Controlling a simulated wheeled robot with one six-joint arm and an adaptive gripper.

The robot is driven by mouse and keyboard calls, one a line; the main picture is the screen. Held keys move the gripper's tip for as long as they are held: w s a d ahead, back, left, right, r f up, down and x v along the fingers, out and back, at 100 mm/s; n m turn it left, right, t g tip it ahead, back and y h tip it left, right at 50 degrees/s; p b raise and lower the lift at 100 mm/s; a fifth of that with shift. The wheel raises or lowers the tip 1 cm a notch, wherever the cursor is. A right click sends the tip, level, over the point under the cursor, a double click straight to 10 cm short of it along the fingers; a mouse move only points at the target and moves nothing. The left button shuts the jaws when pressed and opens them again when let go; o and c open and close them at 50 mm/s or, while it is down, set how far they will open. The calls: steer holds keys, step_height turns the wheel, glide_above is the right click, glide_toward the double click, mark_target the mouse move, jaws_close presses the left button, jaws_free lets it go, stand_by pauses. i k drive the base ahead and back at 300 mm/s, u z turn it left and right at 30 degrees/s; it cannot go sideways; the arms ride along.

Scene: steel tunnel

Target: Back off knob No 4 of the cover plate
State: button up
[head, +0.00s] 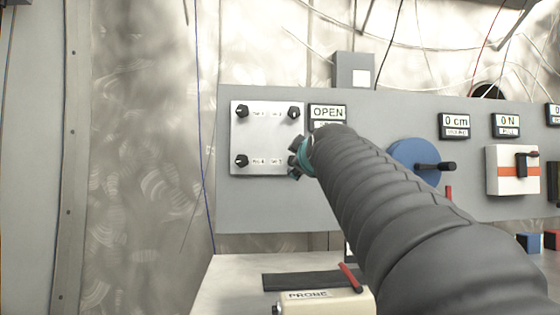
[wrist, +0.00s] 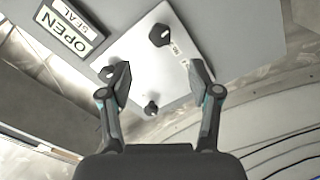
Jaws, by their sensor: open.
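The white cover plate (head: 266,140) shows three black knobs: top left (head: 241,111), top right (head: 294,112) and bottom left (head: 241,160). The bottom-left knob's small label seems to read No 4, but is hard to make out. My gripper (head: 297,158) hides the plate's bottom-right corner. In the wrist view my gripper (wrist: 160,80) is open and empty over the plate (wrist: 150,75). One knob (wrist: 160,35) shows above the fingers, another (wrist: 108,72) beside the left finger, and a third (wrist: 151,108) between and below. The fourth is not visible there, perhaps behind the right finger.
The OPEN display (head: 327,112) is right of the plate. A blue disc with a handle (head: 412,160) and an orange-striped white box (head: 512,170) are further right on the grey panel. A PROBE box (head: 325,302) lies on the bench below. Space left of the panel is clear.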

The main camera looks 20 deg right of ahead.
mark_target(242, 160)
steer(key=k, duration=1)
